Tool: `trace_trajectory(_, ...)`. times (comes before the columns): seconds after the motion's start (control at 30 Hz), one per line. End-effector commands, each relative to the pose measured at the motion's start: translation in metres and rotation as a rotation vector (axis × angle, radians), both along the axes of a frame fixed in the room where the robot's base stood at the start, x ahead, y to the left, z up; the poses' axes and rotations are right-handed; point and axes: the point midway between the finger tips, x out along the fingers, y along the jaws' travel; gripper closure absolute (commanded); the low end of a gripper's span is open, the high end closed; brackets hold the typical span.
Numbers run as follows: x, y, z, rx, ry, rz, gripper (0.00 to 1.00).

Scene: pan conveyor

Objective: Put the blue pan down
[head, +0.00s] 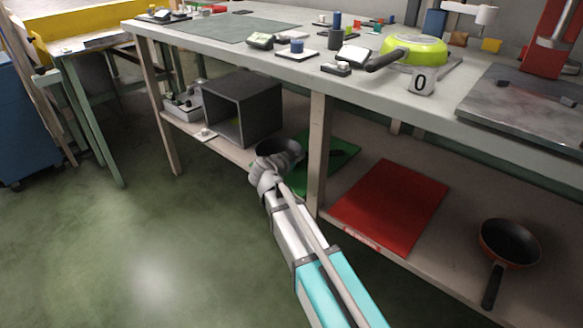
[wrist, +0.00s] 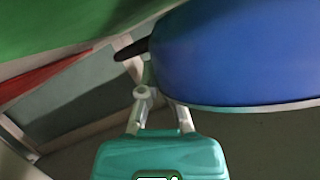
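The blue pan (wrist: 235,55) fills the right of the wrist view, its blue outside towards the camera. Its dark handle (wrist: 133,48) points left. My gripper (wrist: 152,85) is at the pan's edge near the handle, its fingers closed on it; the fingertips are partly hidden. In the head view my gripper (head: 266,168) is at the front of the lower shelf, and the pan (head: 280,148) shows as a dark bowl just beyond it. The green mat (head: 322,165) lies behind and to the right of the pan. I cannot tell whether the pan touches the shelf.
A grey open box (head: 243,108) stands left of the pan. A table leg (head: 318,150) rises close on the right. Beyond it are a red mat (head: 390,205) and an orange-brown pan (head: 510,242). An upturned green pan (head: 416,48) is on the tabletop.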

Motion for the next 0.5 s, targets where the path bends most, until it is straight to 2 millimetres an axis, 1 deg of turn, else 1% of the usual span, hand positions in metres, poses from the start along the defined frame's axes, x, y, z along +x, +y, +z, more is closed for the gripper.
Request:
trace_trajectory(0.03, 0.0, 0.0, -0.008, 0.0, -0.001, 0.0, 1.0)
trace_trajectory(0.2, 0.0, 0.0, -0.021, 0.0, -0.001, 0.0, 1.0)
trace_trajectory(0.33, 0.0, 0.001, -0.025, 0.0, -0.001, 0.0, 1.0)
trace_trajectory(0.5, 0.0, 0.001, -0.025, -0.001, -0.001, 0.002, 1.0)
